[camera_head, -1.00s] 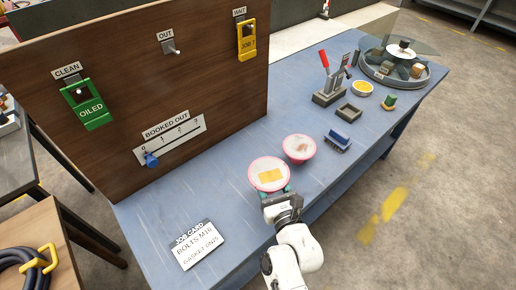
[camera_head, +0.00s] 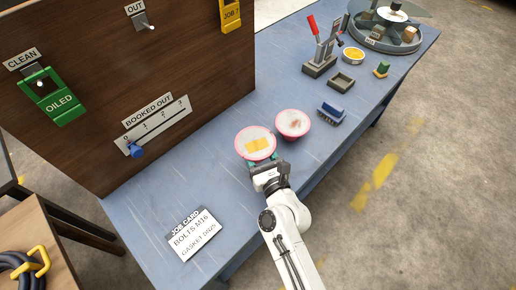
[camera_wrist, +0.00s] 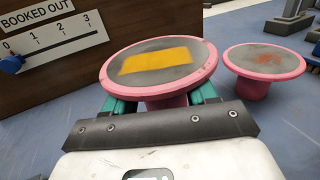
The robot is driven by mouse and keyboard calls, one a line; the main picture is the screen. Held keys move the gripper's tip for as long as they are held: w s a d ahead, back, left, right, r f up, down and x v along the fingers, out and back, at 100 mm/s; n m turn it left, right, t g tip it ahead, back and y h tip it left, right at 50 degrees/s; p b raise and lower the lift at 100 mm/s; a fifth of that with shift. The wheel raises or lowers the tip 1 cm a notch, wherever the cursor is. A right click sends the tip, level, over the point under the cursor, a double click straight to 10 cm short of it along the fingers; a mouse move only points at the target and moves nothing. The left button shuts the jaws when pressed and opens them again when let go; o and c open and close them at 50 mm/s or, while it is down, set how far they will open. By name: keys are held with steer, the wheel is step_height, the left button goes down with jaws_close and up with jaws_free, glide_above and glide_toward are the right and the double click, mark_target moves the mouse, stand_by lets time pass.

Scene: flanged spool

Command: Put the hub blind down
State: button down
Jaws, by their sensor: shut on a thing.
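Two pink flanged blinds with pale grey tops stand out on the blue bench. The one with a yellow patch on top (camera_head: 256,143) is in my gripper (camera_head: 262,164). In the wrist view my teal fingers sit on either side of its pink hub, under the wide flange of this yellow-patched blind (camera_wrist: 160,64). Its flange looks about level. The lower end of its hub is hidden by my gripper, so I cannot tell whether it touches the bench. The second pink blind (camera_head: 292,124), with a reddish smear on top, stands upright on the bench just to the right.
A blue brush-like block (camera_head: 331,113), an empty grey tray (camera_head: 341,81) and a red-handled press (camera_head: 320,52) lie farther right. The brown board (camera_head: 80,100) rises behind. A job card (camera_head: 194,234) lies at the front left. Bench between card and blind is clear.

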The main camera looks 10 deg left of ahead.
steer(key=shift+f+b, duration=0.55)
steer(key=shift+b, duration=0.1)
steer(key=shift+f+b, duration=1.6)
steer(key=shift+b, duration=0.05)
steer(key=shift+f+b, duration=0.55)
steer(key=shift+f, duration=0.05)
steer(key=shift+c, duration=1.4)
jaws_free()
steer(key=shift+f, duration=0.2)
steer(key=v, duration=1)
steer(key=shift+s+d+r, duration=0.1)
steer(key=shift+s+d, duration=0.1)
steer(key=shift+s, duration=0.15)
